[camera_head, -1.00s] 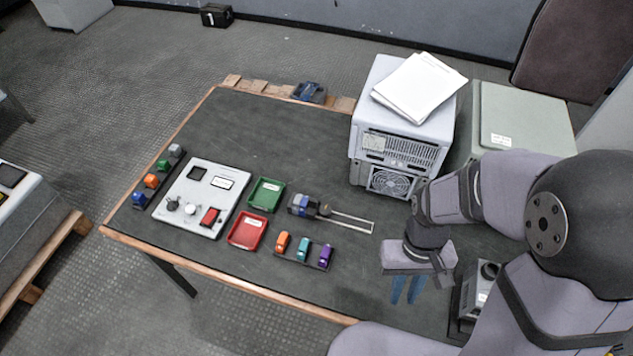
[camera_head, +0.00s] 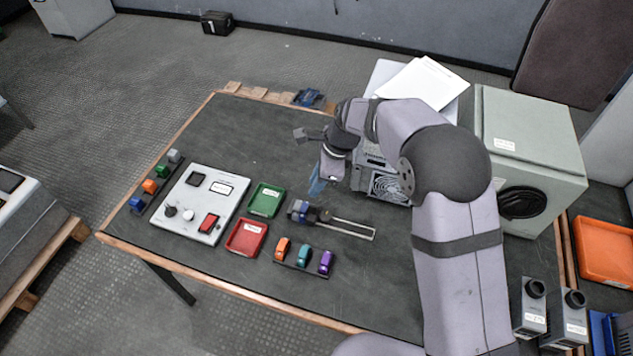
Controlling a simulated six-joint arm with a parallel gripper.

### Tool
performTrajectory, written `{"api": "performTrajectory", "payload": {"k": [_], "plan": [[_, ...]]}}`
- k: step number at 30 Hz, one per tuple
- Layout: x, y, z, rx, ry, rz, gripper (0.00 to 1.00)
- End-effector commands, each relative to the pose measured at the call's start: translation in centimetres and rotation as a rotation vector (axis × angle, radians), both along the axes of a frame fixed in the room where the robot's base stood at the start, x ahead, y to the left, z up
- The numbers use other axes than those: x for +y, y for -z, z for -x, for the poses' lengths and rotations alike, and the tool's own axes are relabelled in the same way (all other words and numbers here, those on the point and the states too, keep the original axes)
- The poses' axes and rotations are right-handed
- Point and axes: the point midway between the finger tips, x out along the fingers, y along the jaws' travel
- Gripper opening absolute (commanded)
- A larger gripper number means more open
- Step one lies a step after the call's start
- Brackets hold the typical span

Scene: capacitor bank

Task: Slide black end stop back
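The black end stop (camera_head: 325,215) sits at the right end of the small grey and blue block assembly (camera_head: 302,210), at the left part of a pale two-rod rail (camera_head: 350,229). My gripper (camera_head: 316,187) is above and behind the rail, in front of the grey cabinet, with blue fingers pointing down and to the left. It appears clear of the end stop. The fingers overlap in this view, so their opening cannot be made out.
A green tray (camera_head: 266,199) and a red tray (camera_head: 247,237) lie left of the rail. Orange, teal and purple parts stand in a black holder (camera_head: 300,265) in front. A control panel (camera_head: 200,202) is at left, and a grey fan cabinet (camera_head: 386,187) behind.

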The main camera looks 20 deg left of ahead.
Motion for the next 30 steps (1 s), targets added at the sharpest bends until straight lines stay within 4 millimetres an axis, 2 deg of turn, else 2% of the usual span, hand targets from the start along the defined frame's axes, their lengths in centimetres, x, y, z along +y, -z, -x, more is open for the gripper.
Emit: {"api": "performTrajectory", "payload": {"k": [3,9,20,30], "plan": [[-0.1,0.0,0.1,0.049,0.146,0.002,0.19],[-0.1,0.0,0.1,0.086,0.263,0.002,0.19],[-0.1,0.5,0.1,0.089,0.274,0.003,0.19],[-0.1,2.6,0.1,0.089,0.273,0.003,0.19]]}}
